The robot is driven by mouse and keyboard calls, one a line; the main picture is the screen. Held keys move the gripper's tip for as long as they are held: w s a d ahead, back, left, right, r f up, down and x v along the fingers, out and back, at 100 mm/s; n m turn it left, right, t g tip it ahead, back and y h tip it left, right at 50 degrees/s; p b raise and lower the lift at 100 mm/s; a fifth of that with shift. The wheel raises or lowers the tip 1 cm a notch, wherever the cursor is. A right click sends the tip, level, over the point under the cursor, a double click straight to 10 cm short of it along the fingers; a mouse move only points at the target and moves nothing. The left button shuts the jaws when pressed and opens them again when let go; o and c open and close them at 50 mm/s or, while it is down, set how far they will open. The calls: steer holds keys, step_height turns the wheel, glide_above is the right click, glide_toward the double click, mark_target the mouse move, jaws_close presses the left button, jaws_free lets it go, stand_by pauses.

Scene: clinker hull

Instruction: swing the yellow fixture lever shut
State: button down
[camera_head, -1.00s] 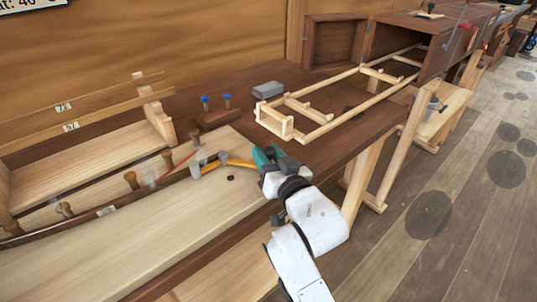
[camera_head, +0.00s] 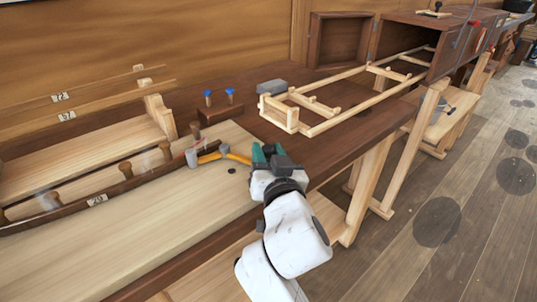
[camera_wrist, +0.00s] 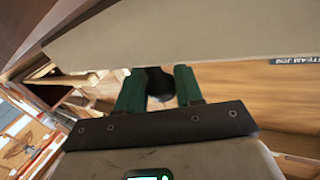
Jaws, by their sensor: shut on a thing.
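The yellow fixture lever (camera_head: 234,155) is a bent bar above the pale board in the head view. Its left end meets a grey metal fixture (camera_head: 191,158) by the dark curved strip. My gripper (camera_head: 264,152), with green fingers, is shut on the lever's right end, which the fingers hide in this view. In the wrist view, a dark rounded end piece (camera_wrist: 160,84) sits between the two green fingers. The yellow bar itself cannot be made out there.
The pale board (camera_head: 130,225) lies under the lever. A dark curved strip (camera_head: 70,208) with several wooden pegs runs along it. Behind stand two blue-topped pegs (camera_head: 219,97) and a grey block (camera_head: 271,86). A light wooden frame (camera_head: 315,107) lies to the right.

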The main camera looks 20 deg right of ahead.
steer(key=c, duration=0.8)
jaws_free()
steer(key=s, duration=0.3)
steer(key=s+a, duration=0.1)
steer(key=s, duration=0.6)
steer(key=shift+s+a+f, duration=0.1)
steer(key=shift+s+a, duration=0.3)
